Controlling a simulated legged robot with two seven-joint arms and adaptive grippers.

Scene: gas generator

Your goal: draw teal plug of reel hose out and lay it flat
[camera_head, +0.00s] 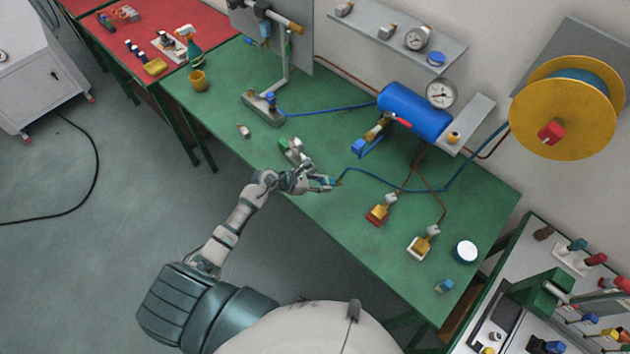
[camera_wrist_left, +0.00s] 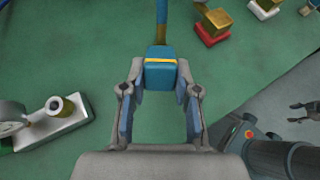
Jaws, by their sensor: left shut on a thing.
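The teal plug (camera_wrist_left: 160,70), a blocky piece with a yellow band, sits between the fingers of my left gripper (camera_wrist_left: 160,90) in the left wrist view. In the head view my left gripper (camera_head: 328,184) is shut on it over the green bench, near its front edge. The blue reel hose (camera_head: 395,186) runs from the plug across the bench to the yellow reel (camera_head: 565,108) on the wall. The hose leaves the plug at the far side (camera_wrist_left: 162,22). A grey pronged shape at the wrist view's right edge may be my right gripper (camera_wrist_left: 305,108); its state is unclear.
A blue tank (camera_head: 414,110) with a gauge stands at the back of the green bench (camera_head: 330,130). Two brass valve pieces (camera_head: 379,212) (camera_head: 420,246) lie to the right of my gripper. A grey metal fitting (camera_head: 295,152) is close behind it. Bare bench lies around (camera_head: 340,230).

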